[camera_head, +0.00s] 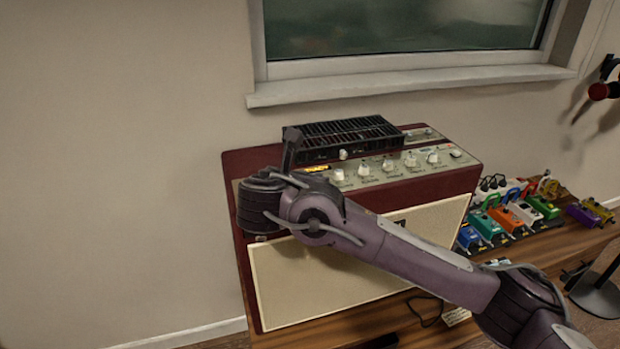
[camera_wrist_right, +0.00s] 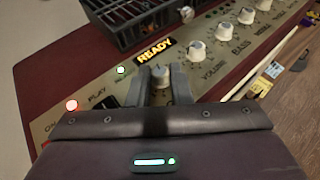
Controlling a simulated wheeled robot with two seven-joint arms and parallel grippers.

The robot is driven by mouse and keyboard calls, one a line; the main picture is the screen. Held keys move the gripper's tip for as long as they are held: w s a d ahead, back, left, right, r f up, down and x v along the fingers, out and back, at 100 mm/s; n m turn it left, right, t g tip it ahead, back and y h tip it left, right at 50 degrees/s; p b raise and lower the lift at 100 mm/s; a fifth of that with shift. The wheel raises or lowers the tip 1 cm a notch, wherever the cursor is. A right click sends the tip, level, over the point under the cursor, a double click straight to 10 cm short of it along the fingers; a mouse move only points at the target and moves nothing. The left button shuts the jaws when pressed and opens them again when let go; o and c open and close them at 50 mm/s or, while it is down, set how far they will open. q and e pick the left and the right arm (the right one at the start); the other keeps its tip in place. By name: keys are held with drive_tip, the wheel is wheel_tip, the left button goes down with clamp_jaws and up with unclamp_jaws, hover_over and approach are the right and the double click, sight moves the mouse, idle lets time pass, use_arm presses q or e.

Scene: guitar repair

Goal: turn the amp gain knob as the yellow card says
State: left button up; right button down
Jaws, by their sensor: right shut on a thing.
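The maroon amp (camera_head: 237,165) stands on the wooden bench, with a row of pale knobs along its top panel. My right arm reaches across its front, and my right gripper (camera_head: 291,150) is at the left end of the panel. In the right wrist view, my right gripper (camera_wrist_right: 160,82) is shut on the leftmost pale knob, the gain knob (camera_wrist_right: 160,71), one finger on each side. The label of this knob is hidden. The volume knob (camera_wrist_right: 197,51) is just to its right. I cannot make out a yellow card. My left gripper is not in view.
A lit display (camera_wrist_right: 155,52) reads READY behind the gripped knob. A black slatted box (camera_head: 345,135) sits on the amp. Several colourful pedals (camera_head: 510,215) lie to the right.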

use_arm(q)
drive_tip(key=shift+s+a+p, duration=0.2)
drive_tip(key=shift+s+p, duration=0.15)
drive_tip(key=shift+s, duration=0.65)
use_arm(e)
drive_tip(key=shift+a+m+g+h, duration=0.15)
drive_tip(key=shift+m+g+h, duration=0.25)
drive_tip(key=shift+m+h, duration=0.4)
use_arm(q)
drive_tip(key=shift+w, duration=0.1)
use_arm(e)
drive_tip(key=c, duration=1.3)
unclamp_jaws()
